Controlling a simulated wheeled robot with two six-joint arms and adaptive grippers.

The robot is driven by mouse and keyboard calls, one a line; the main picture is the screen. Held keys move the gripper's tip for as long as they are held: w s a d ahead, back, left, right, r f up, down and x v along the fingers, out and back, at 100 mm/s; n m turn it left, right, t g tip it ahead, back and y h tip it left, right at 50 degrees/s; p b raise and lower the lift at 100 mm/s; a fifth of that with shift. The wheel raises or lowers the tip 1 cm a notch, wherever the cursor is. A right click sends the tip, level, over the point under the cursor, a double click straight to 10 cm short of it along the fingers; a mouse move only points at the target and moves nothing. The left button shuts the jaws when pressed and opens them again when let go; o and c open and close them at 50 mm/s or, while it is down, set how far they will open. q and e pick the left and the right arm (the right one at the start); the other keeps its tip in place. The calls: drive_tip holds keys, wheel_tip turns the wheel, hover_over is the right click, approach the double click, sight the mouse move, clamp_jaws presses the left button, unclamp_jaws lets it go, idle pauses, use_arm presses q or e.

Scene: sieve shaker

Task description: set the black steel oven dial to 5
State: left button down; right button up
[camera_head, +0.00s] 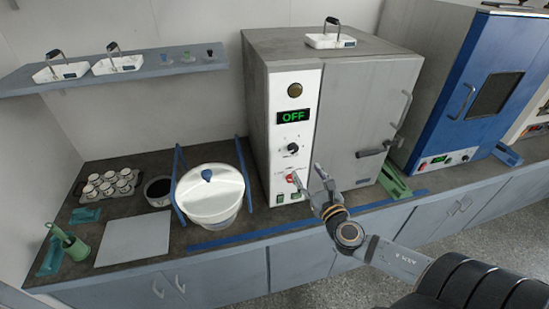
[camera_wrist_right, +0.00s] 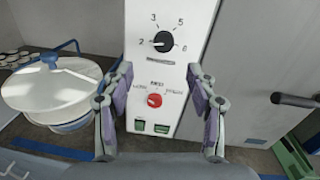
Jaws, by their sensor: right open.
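The steel oven (camera_head: 365,105) stands on the counter with a white control panel, and its display (camera_head: 292,116) reads OFF. Its black dial (camera_head: 293,148) also shows in the right wrist view (camera_wrist_right: 163,41), with 2, 3, 5 and 6 printed around it. A pale mark on the dial seems to face left, toward the 2. A red knob (camera_wrist_right: 154,100) sits below the dial. My right gripper (camera_head: 305,174) is open in front of the panel, below the dial. In the wrist view its empty fingers (camera_wrist_right: 160,72) stand apart to either side. My left gripper is not in view.
The oven door handle (camera_head: 402,109) and a dark latch (camera_head: 372,150) stick out right of the panel. A white lidded pot (camera_head: 209,205) stands to the left. Green switches (camera_wrist_right: 150,127) sit low on the panel. A blue oven (camera_head: 450,85) stands at the right.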

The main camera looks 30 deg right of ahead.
sight(294, 151)
drive_tip(key=w+p, duration=0.1)
drive_tip(key=w, duration=0.2)
drive_tip(key=w+d+p, duration=0.1)
drive_tip(key=w, duration=0.2)
drive_tip(key=w+d+p, duration=0.1)
drive_tip(key=w, duration=0.2)
drive_tip(key=shift+w+d, duration=0.1)
drive_tip(key=shift+w, duration=0.2)
drive_tip(key=shift+w+d+f, duration=0.1)
drive_tip(key=shift+w, duration=0.25)
drive_tip(key=c, duration=1.2)
drive_tip(key=shift+o, duration=0.2)
